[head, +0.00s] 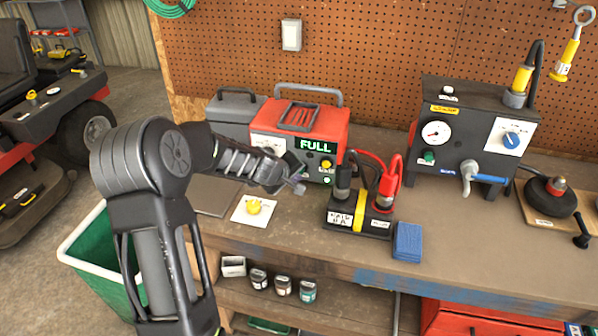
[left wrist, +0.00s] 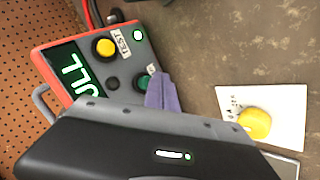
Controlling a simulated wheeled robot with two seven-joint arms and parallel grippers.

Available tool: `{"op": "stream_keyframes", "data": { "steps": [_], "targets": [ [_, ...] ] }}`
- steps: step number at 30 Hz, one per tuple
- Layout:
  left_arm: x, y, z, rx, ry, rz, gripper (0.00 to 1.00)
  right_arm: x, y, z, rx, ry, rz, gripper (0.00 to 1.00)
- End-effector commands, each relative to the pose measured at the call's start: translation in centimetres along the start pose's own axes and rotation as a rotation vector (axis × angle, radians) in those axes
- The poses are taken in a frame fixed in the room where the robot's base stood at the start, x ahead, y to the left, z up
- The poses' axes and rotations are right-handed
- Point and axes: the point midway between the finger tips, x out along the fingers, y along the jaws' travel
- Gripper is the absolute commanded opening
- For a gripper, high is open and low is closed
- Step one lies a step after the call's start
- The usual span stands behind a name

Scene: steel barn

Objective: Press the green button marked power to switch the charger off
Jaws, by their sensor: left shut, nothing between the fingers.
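The charger (head: 335,130) is a red box on the bench with a grey front panel. Its display (head: 315,146) glows green and reads FULL. In the left wrist view the green button (left wrist: 144,83) sits low on the panel, its label partly covered by my fingertips. My left gripper (head: 296,186) is shut and empty, in front of the charger's panel. Its fingertips (left wrist: 164,94) overlap the edge of the green button in the left wrist view; I cannot tell whether they touch it. In the head view the gripper hides that part of the panel. My right gripper is not in view.
A yellow button (left wrist: 105,47) marked TEST and a lit green lamp (left wrist: 137,35) share the panel. A yellow knob on a white card (head: 253,208) lies in front. A black battery (head: 357,217) with red and black clamps stands right.

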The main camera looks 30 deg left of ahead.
Motion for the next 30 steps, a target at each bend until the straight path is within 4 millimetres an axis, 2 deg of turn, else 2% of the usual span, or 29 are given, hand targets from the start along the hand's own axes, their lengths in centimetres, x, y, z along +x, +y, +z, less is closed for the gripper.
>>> {"op": "stream_keyframes", "data": {
  "steps": [30],
  "targets": [
    [0.57,0.43,-0.47,-0.001,0.000,0.000,0.00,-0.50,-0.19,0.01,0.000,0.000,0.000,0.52]
  ]
}}
